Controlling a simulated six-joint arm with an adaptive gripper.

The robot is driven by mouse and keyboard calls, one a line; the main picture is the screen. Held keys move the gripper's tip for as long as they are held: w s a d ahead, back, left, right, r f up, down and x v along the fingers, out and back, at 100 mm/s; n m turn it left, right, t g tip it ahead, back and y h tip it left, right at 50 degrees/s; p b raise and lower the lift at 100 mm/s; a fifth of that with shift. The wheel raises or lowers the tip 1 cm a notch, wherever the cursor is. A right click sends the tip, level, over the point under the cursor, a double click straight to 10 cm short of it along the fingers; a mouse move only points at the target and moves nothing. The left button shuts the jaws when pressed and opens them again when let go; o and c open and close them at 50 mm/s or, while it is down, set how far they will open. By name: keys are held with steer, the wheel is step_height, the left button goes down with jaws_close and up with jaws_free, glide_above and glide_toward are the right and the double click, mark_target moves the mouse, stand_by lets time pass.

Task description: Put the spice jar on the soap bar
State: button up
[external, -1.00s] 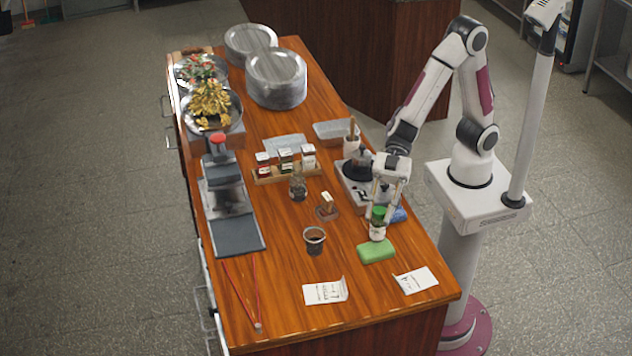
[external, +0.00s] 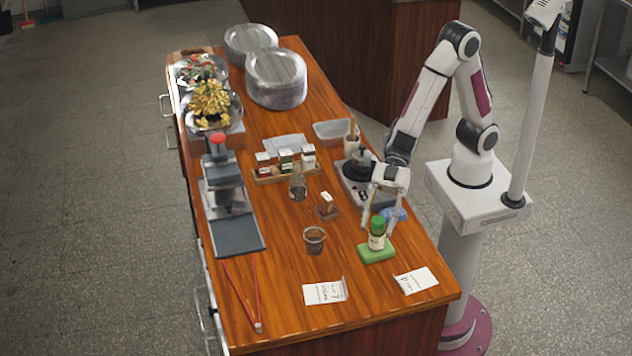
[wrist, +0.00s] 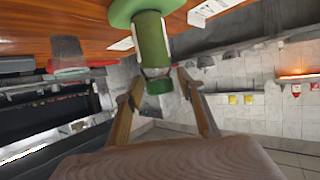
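The spice jar (external: 377,242), a small jar with a green cap, stands upright on the green soap bar (external: 367,256) near the table's right front. My gripper (external: 377,227) points down over the jar, with one finger on each side of its cap. The fingers look spread, with small gaps to the jar. The wrist view is upside down: the soap bar (wrist: 123,10) is at the top, the jar (wrist: 152,42) hangs below it, and my gripper's fingertips (wrist: 159,80) stand apart on both sides of the cap.
A blue item (external: 399,214) lies just behind the soap bar. A dark-filled cup (external: 314,240) stands to the left, and paper cards (external: 416,281) lie in front. A rack of jars (external: 286,170) and a burner with a pot (external: 362,166) are farther back.

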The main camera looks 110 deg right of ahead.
steer(key=shift+r, duration=0.15)
stand_by(0.3)
steer(key=shift+s+d+r, duration=0.1)
steer(key=shift+d, duration=0.05)
steer(key=v, duration=1.1)
steer(key=shift+s+d, duration=0.2)
steer(key=shift+d, duration=0.05)
steer(key=shift+r, duration=0.1)
stand_by(0.6)
